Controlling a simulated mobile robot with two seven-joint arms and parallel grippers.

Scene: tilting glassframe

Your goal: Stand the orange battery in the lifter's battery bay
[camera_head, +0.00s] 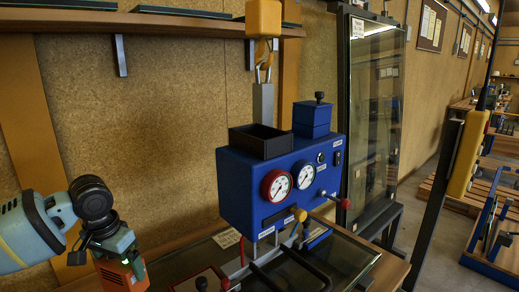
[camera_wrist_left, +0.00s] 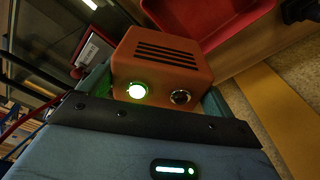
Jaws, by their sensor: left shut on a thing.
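My left gripper (camera_head: 116,255) is at the lower left of the head view, shut on the orange battery (camera_head: 122,274). The battery's lower part is cut off by the frame edge. In the left wrist view the battery (camera_wrist_left: 158,62) shows dark slots, a lit green light and a dark round socket, held between the fingers. The blue lifter (camera_head: 236,192) stands on the bench to the right of the gripper, apart from it. It has two gauges. A black open-topped box (camera_head: 262,132) on its top looks like the battery bay; its floor is hidden. My right gripper is not in view.
A blue block with a black knob (camera_head: 312,117) stands beside the black box. A yellow hook (camera_head: 263,20) with a grey shackle hangs above it. Levers stick out in front of the lifter. A glass frame (camera_head: 372,110) stands behind right. A red tray (camera_wrist_left: 205,25) shows in the wrist view.

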